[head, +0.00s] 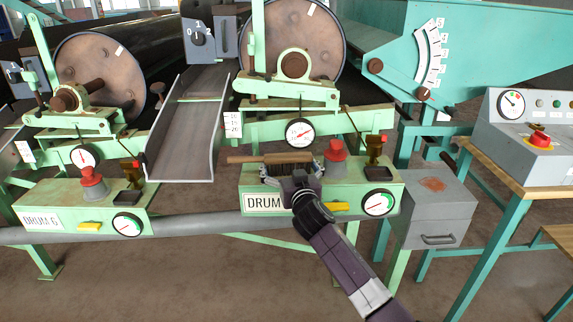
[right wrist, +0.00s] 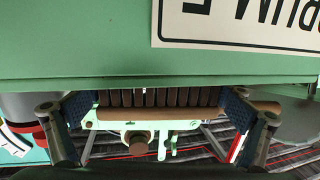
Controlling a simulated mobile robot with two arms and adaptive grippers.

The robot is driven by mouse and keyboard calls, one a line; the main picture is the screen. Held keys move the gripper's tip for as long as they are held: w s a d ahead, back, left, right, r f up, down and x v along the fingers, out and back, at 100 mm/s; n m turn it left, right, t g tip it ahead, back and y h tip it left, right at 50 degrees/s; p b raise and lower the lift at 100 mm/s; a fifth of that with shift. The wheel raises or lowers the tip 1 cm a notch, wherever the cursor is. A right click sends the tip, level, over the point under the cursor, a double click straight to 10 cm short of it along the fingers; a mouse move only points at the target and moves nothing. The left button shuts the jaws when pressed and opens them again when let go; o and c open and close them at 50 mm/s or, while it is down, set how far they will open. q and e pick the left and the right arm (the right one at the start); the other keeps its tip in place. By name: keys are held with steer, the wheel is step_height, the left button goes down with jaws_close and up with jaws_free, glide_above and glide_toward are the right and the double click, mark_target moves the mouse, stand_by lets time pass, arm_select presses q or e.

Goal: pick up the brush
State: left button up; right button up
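The brush (head: 262,159) has a brown wooden handle and lies across the green control panel of the middle drum stand. Its handle points left in the head view. In the right wrist view, the brush (right wrist: 185,112) shows its row of brown tufts between my fingers. My right gripper (head: 292,174) is at the brush from the front and hides part of it. In the right wrist view, my right gripper (right wrist: 160,106) has its fingers spread wide, one at each side of the tufts. Whether the pads touch the brush I cannot tell. My left gripper is not in view.
A red button (head: 336,150) and a brass-coloured lever (head: 374,150) stand right of the brush. A round gauge (head: 377,202) and a white drum label (head: 264,203) are on the panel's front. A grey chute (head: 187,130) is left; a grey drawer box (head: 432,210) is right.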

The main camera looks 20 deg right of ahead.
steer(key=c, duration=0.5)
steer(key=shift+c, duration=0.3)
steer(key=shift+r, duration=0.15)
